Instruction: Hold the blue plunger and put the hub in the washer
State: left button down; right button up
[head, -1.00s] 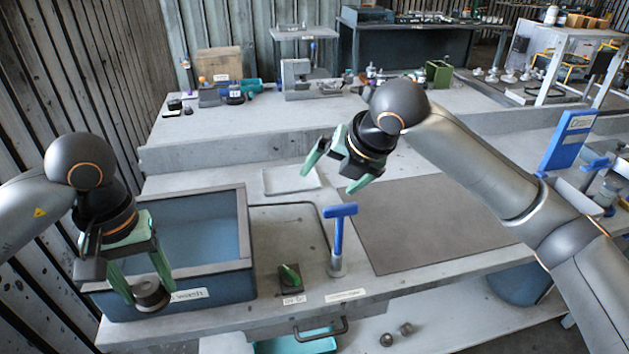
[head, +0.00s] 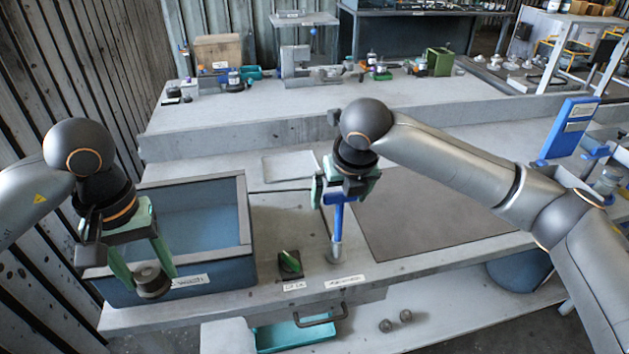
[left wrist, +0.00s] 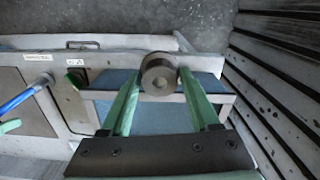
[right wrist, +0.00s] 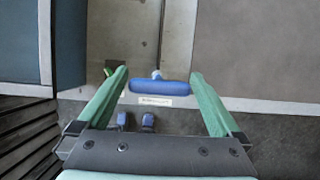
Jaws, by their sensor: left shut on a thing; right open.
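The hub (head: 152,282) is a dark grey round part with a central hole, clear in the left wrist view (left wrist: 159,76). My left gripper (head: 146,274) is shut on it, holding it in front of the washer's front wall. The washer (head: 243,212) is an open blue-grey tank with a label on its front. The blue plunger (head: 337,217) stands upright on the bench, right of the washer. My right gripper (head: 338,198) is open above it. In the right wrist view, the blue T-handle (right wrist: 160,87) lies between the spread fingers (right wrist: 160,76), with gaps both sides.
A green-levered switch (head: 290,264) sits on the bench between washer and plunger. A shallow white tray (head: 288,166) lies behind, and a flat dark mat (head: 430,210) to the right. Two small parts (head: 395,322) rest on the lower shelf beside an open teal bin (head: 300,334).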

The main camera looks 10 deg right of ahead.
jog(key=shift+x, duration=1.3)
jog(key=shift+c, duration=0.2)
